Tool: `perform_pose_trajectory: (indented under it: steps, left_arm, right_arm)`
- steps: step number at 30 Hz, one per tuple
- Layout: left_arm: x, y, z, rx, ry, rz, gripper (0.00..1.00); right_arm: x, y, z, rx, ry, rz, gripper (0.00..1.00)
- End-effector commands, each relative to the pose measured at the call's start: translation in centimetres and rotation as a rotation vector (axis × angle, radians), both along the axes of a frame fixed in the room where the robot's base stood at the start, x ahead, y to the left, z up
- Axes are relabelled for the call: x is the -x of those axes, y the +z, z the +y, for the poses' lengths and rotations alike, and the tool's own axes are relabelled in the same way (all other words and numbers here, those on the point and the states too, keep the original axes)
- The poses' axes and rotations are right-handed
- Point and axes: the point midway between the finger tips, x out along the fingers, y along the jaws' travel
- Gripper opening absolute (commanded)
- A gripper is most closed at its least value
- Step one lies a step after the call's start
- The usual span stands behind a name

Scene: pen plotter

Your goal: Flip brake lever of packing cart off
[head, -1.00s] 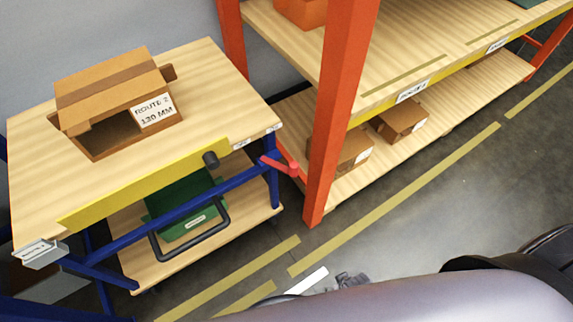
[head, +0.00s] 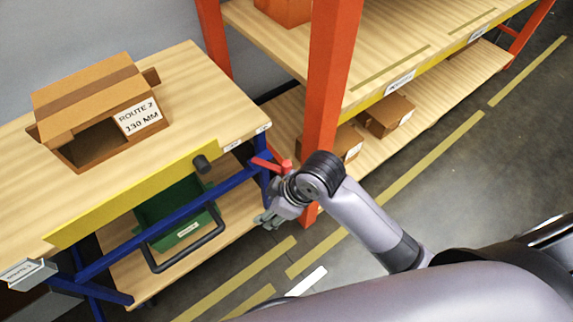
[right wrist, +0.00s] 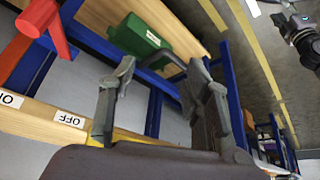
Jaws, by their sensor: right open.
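The packing cart (head: 205,80) has a wooden top, blue frame and yellow front strip. Its red brake lever (head: 268,164) is at the right corner. In the right wrist view the lever (right wrist: 57,32) is at the upper left, with ON and OFF labels (right wrist: 68,119) on the wooden edge below it. My right gripper (head: 266,219) is just below and in front of the lever, apart from it. Its open, empty fingers (right wrist: 155,100) lie to the right of the lever in the wrist view. A dark jointed part at that view's upper right may be my left gripper (right wrist: 303,38); its jaws are unclear.
A cardboard box (head: 88,95) sits on the cart top. A green bin (head: 177,205) is on its lower shelf beside a black handle (head: 185,255). An orange rack post (head: 332,75) stands close right of the lever. Floor aisle is open at right.

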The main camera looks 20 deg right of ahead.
Motion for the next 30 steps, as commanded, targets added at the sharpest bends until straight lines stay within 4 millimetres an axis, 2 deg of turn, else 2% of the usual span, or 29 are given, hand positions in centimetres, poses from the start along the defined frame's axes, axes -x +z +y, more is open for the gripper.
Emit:
perform_pose_trajectory:
  steps: [1,4,9,14,21,27,30]
  left_arm:
    - [-0.1,0.0,0.0,0.000,0.000,-0.001,0.40]
    - [-0.1,0.0,-0.1,0.001,0.000,-0.001,0.40]
    - [-0.1,0.0,-0.1,0.001,-0.001,-0.002,0.40]
    - [-0.1,0.0,-0.1,0.001,-0.001,-0.002,0.40]
    - [-0.1,0.0,-0.1,0.001,-0.001,-0.002,0.40]
    - [-0.1,0.0,-0.1,0.001,-0.002,-0.002,0.40]
    - [-0.1,0.0,-0.1,0.001,-0.002,-0.002,0.40]
  right_arm:
    - [-1.0,0.8,0.7,0.019,0.084,-0.022,0.45]
    - [-2.3,1.9,1.8,0.061,0.258,-0.038,0.45]
    - [-4.8,3.3,1.8,0.164,0.510,-0.043,0.45]
    - [-7.7,5.1,-0.3,0.275,0.687,-0.022,0.45]
    - [-12.0,8.9,-5.3,0.413,0.834,0.047,0.45]
    - [-13.6,11.2,-7.8,0.451,0.869,0.081,0.45]
    - [-13.7,11.2,-8.2,0.454,0.873,0.088,0.45]
